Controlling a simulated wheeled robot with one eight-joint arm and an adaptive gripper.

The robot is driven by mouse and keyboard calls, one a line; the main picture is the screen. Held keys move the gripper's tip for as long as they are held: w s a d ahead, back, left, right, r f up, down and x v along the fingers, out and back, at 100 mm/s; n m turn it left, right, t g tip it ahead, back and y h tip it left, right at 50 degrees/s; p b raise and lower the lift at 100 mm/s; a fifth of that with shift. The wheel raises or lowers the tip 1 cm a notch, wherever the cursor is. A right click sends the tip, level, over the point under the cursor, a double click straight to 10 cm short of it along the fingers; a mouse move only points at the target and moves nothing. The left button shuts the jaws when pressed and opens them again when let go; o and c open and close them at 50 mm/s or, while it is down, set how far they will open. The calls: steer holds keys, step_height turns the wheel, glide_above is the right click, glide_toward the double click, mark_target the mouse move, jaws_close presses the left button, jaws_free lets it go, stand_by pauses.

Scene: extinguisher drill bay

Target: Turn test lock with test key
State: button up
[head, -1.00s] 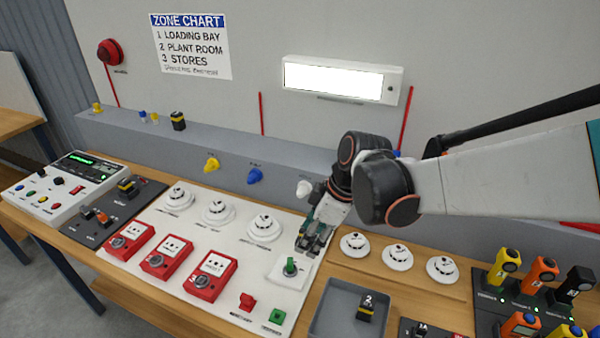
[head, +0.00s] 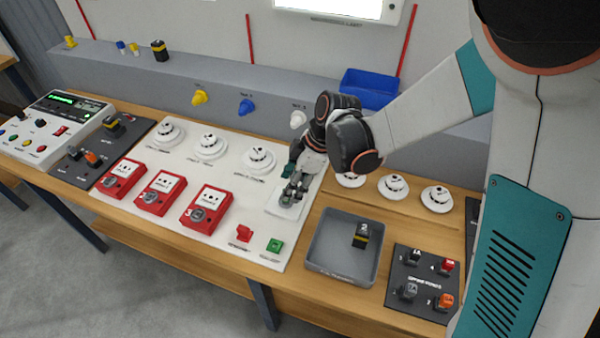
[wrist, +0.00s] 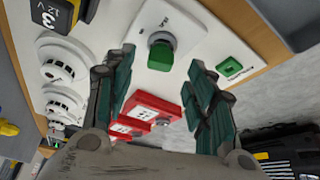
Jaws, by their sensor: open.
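The test key shows in the wrist view as a green block-shaped head (wrist: 160,54) standing in a round grey collar. The collar belongs to the test lock on a white square plate (wrist: 178,18), which also shows in the head view (head: 277,206). My gripper (head: 291,195) is over this plate, pointing down, and hides the key in the head view. In the wrist view its two fingers are apart, and the key head lies ahead, in the gap between the fingertips. I see no contact with the key.
Red call points (head: 207,208) are to the left, and white detectors (head: 259,160) behind. A grey tray (head: 315,262) with a black-and-yellow battery (head: 362,235) is to the right.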

steer(key=shift+b+x, duration=0.55)
steer(key=shift+x, duration=2.05)
steer(key=shift+c, duration=0.2)
